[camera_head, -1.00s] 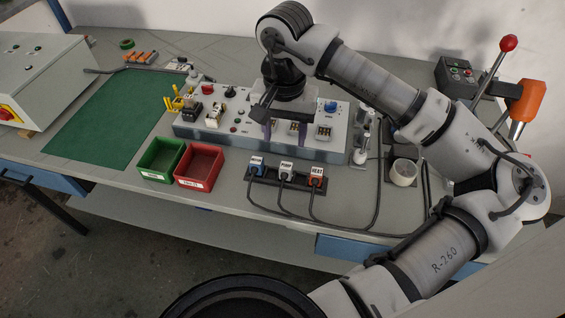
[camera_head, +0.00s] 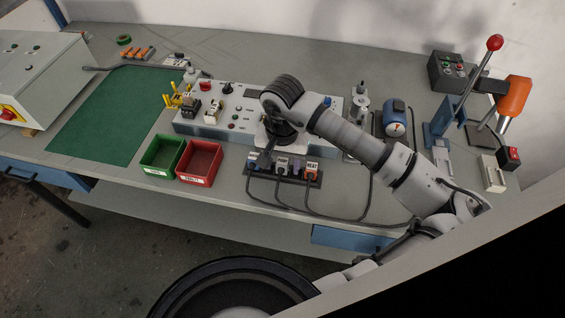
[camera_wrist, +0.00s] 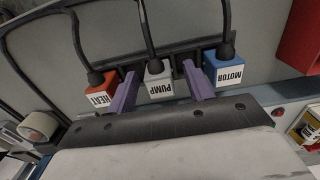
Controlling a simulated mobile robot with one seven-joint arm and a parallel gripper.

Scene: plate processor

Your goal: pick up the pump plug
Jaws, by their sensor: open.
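The pump plug (camera_wrist: 158,80) is a grey-white block labelled PUMP with a black cable, upside down in the wrist view. In the head view the pump plug (camera_head: 283,162) stands in the middle of a black holder strip, partly behind my arm. My gripper (camera_wrist: 161,88) is open, with one purple finger on each side of the pump plug; I cannot tell whether they touch it. In the head view my gripper (camera_head: 276,163) is over the strip. The orange-red HEAT plug (camera_wrist: 101,93) and the blue MOTOR plug (camera_wrist: 220,69) flank it.
The black strip (camera_head: 262,186) lies near the table's front, with cables running right. A red bin (camera_head: 200,163) and a green bin (camera_head: 162,157) stand to its left. A grey control panel (camera_head: 190,125) is behind. Neighbouring plugs sit close to the fingers.

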